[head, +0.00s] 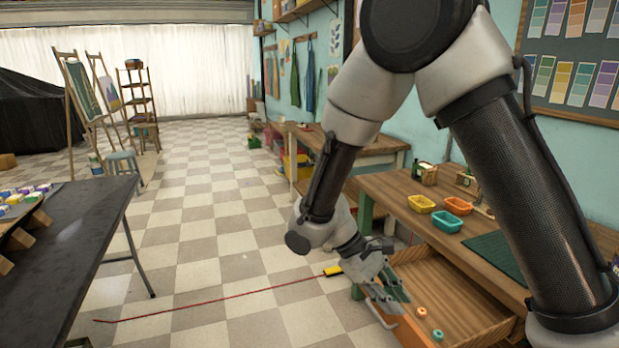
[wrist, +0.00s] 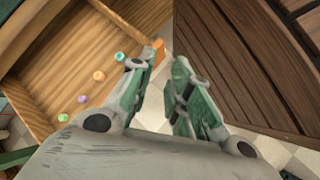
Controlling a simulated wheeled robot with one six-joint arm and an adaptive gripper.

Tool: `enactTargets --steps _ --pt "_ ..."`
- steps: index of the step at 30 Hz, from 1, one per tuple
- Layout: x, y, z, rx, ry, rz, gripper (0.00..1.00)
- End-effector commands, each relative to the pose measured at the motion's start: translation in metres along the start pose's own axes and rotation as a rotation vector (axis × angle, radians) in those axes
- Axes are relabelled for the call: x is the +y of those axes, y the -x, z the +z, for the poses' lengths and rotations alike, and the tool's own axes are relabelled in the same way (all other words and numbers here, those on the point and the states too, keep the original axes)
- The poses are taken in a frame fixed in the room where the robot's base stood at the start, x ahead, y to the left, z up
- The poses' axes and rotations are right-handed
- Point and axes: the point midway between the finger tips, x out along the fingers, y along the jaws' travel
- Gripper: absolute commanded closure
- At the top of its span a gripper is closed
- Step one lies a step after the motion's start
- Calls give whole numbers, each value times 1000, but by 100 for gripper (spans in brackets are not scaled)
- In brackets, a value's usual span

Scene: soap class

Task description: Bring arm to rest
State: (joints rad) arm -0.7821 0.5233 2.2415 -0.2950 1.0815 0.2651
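My gripper (head: 388,296) hangs low at the left front corner of an open wooden drawer (head: 465,301) in the head view. In the wrist view my gripper (wrist: 166,62) has its two green-and-grey fingers apart, with nothing seen between them. The drawer (wrist: 65,62) lies to the left of the fingers there, with its front corner close beside the left finger. My arm is stretched down and forward from the right side of the head view.
Several small coloured rings or soaps (wrist: 99,75) lie in the drawer. The wooden bench (head: 400,190) above it bears a yellow basket (head: 421,203), an orange basket (head: 447,221) and a green mat (head: 497,254). A dark table (head: 70,240) stands left. Checkered floor between is mostly clear, crossed by a red line (head: 220,299).

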Motion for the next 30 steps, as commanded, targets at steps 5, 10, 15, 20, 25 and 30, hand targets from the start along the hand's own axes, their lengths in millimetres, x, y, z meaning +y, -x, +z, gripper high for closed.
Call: enactTargets --steps 5,10,15,20,25,30 --pt "33 21 61 182 -71 -193 81" --pt "56 30 119 371 -187 -322 81" --pt "74 33 175 556 -371 -408 81" --pt "87 31 227 711 -569 -439 81" --pt "102 34 270 836 -733 -414 81" --pt "109 32 290 871 -822 -401 81"
